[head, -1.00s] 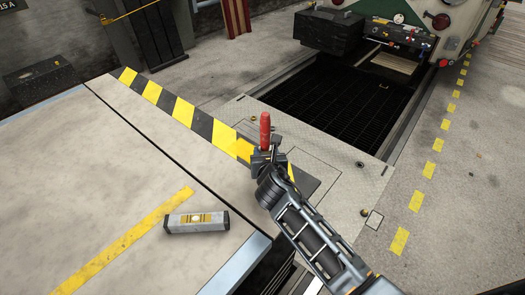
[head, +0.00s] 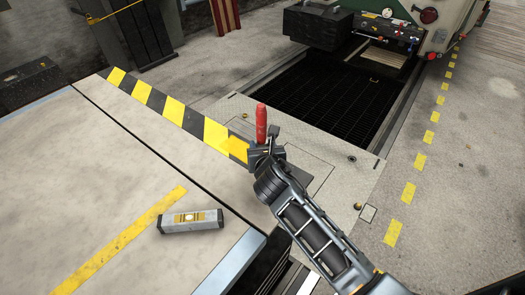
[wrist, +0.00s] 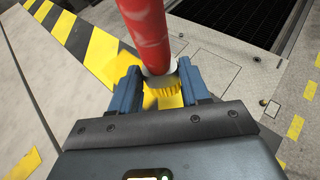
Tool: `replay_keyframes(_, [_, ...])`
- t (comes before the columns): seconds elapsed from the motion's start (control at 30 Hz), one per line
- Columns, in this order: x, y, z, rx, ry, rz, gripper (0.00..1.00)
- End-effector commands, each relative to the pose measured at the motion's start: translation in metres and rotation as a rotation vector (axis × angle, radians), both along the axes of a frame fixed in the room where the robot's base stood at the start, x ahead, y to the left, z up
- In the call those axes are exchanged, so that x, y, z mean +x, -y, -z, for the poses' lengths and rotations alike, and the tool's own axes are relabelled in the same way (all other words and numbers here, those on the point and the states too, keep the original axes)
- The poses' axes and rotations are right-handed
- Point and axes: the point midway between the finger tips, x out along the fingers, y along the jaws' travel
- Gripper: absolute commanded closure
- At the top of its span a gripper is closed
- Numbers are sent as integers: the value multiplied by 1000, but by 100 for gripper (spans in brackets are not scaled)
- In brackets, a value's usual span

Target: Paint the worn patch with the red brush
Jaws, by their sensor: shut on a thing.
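The brush (head: 261,122) has a red handle, pointing up, and yellow bristles (wrist: 165,90) in the wrist view. My gripper (head: 265,150) is shut on the brush, with a blue finger on either side of it in the wrist view (wrist: 160,76). The bristles are at the near right end of a yellow-and-black striped band. An uneven, brighter yellow patch (head: 236,145) lies on that end, just left of the brush; it also shows in the wrist view (wrist: 126,70). My gripper hides part of it. I cannot tell whether the bristles touch the surface.
A spirit level (head: 191,221) lies on the pale worktop (head: 90,180), beside a yellow line (head: 125,240). Behind the brush is a dark grated pit (head: 320,95) with a tram front (head: 440,25) beyond. The worktop's left side is clear.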

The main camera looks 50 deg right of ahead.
Motion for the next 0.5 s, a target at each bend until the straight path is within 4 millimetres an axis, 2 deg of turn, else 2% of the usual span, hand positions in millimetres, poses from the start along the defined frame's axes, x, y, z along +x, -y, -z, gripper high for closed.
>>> replay_keyframes(0.5, [0, 0, -44, -1, 2, 0, 86])
